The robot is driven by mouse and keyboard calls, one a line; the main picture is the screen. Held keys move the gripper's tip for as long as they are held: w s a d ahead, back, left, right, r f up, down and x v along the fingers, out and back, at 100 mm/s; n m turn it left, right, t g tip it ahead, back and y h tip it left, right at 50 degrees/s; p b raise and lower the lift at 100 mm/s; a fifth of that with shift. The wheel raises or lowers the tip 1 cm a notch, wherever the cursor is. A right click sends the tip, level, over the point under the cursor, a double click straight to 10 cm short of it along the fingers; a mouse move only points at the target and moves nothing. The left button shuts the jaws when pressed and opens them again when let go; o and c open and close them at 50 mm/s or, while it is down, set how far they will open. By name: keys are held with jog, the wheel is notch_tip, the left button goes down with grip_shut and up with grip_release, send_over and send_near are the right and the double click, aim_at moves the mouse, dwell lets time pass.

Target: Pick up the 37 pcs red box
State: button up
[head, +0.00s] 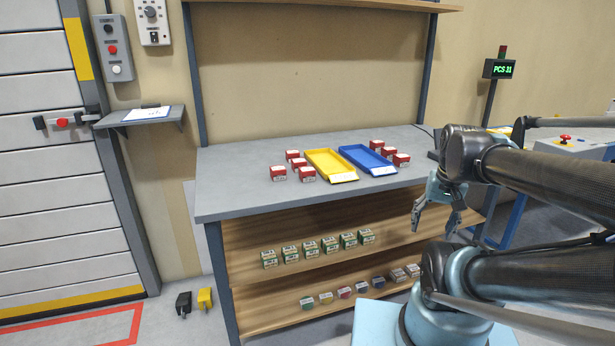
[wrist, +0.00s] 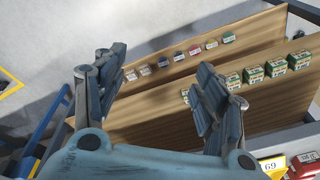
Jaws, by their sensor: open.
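Several small red boxes with white labels stand on the grey bench top in the head view. One group, including a front-left box (head: 278,174) and a box beside the tray (head: 307,175), is left of the yellow tray. Three more, a rear box (head: 376,144), a middle box (head: 388,152) and a front box (head: 401,160), stand right of the blue tray. Their print is too small to read, so I cannot tell which is 37 pcs. My gripper (head: 434,222) is open and empty, in front of the bench's right side, below its top. A red box (wrist: 304,172) is partly visible in the wrist view.
A yellow tray (head: 322,159) and a blue tray (head: 362,155) lie on the bench (head: 232,165). A sign (head: 499,69) reads PCS 31.

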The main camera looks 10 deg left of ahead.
jog(key=w+a+r+m+y, duration=0.1)
jog(key=w+a+r+m, duration=0.2)
jog(key=w+a+r, duration=0.5)
notch_tip(320, 180, up, 11)
jog(key=m+g+y, duration=0.2)
jog(key=m+g, duration=0.2)
jog(key=m, duration=0.4)
send_over(305, 169)
jog(key=w+d, duration=0.3)
jog(key=d, duration=0.2)
jog(key=x, duration=1.1)
jog(key=shift+s+a+f, duration=0.1)
jog(key=shift+s+a, duration=0.05)
jog(key=shift+a, duration=0.05)
jog(key=shift+d+x, duration=0.2)
jog(key=shift+x, duration=2.5)
jog(key=shift+c, duration=0.2)
jog(key=c, duration=1.2)
